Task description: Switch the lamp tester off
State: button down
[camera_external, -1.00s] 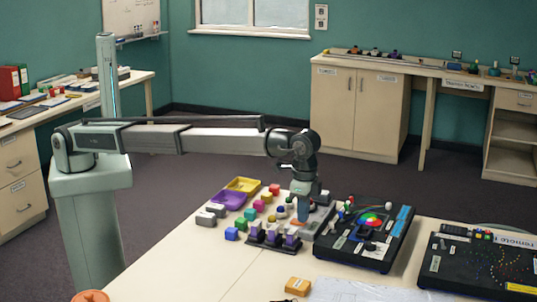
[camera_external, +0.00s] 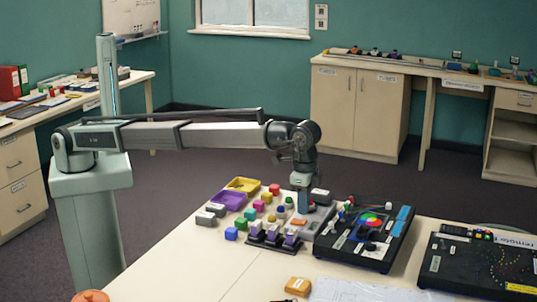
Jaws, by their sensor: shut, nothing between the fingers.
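My gripper (camera_external: 303,208) points straight down with its fingers closed and empty. It hangs over a low grey panel (camera_external: 318,222) on the front table, close above it; any contact is too small to tell. The panel has small orange-red parts, and a dark block (camera_external: 320,196) stands behind it. To the right, a black board (camera_external: 372,262) carries a bright colour disc (camera_external: 373,220), small knobs and a blue strip. No label readable here names the lamp tester, so I cannot tell which device it is. Switch positions are too small to tell.
A row of purple-topped blocks (camera_external: 272,236) stands just in front. Coloured cubes, a purple tray (camera_external: 230,199) and a yellow tray (camera_external: 243,185) lie to the left. Another black board (camera_external: 470,272) is at right.

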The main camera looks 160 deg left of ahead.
aim_at(302, 221)
jog(key=shift+r, duration=2.1)
jog(key=shift+d, duration=0.1)
